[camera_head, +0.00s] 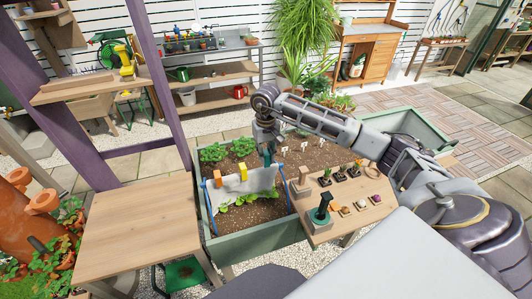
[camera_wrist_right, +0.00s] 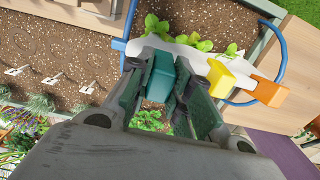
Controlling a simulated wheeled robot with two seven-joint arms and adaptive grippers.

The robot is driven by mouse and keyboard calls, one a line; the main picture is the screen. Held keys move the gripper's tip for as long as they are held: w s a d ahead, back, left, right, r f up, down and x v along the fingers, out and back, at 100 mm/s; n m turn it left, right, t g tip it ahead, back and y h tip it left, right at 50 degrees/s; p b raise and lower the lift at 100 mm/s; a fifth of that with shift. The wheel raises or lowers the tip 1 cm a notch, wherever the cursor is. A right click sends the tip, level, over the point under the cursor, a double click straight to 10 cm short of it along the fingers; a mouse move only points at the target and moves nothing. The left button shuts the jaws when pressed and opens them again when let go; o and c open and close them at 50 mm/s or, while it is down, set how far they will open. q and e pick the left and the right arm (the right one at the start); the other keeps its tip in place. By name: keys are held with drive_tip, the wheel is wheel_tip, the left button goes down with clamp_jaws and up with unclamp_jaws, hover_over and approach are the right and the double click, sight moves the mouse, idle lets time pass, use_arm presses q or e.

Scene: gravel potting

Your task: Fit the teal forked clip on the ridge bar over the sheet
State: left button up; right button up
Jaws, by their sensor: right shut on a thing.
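My right gripper (camera_head: 267,150) is shut on the teal forked clip (camera_wrist_right: 158,78), which also shows in the head view (camera_head: 267,159). The gripper points down at the right end of the white sheet (camera_head: 232,189). The sheet hangs along the ridge between blue hoops (camera_wrist_right: 281,62) over the planter bed. A yellow clip (camera_head: 243,172) and an orange clip (camera_head: 187,178) sit on the ridge, left of the teal one. The ridge bar is mostly hidden under the sheet and clips. I cannot tell whether the teal clip touches the bar. My left gripper is not in view.
The green planter (camera_head: 258,234) holds soil, seedlings and white labels (camera_head: 285,151). A wooden board (camera_head: 350,213) at right carries small pots, a dark green tool (camera_head: 322,207) and small items. A bare wooden table (camera_head: 135,225) stands at left, beside a purple post (camera_head: 85,95).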

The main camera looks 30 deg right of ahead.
drive_tip(key=shift+f, duration=0.45)
drive_tip(key=shift+f+b, duration=1.55)
drive_tip(key=shift+f, duration=0.1)
idle(1.0)
drive_tip(key=o, duration=1)
drive_tip(key=shift+c, duration=0.2)
drive_tip(key=shift+r, duration=0.15)
drive_tip(key=shift+r, duration=5.9)
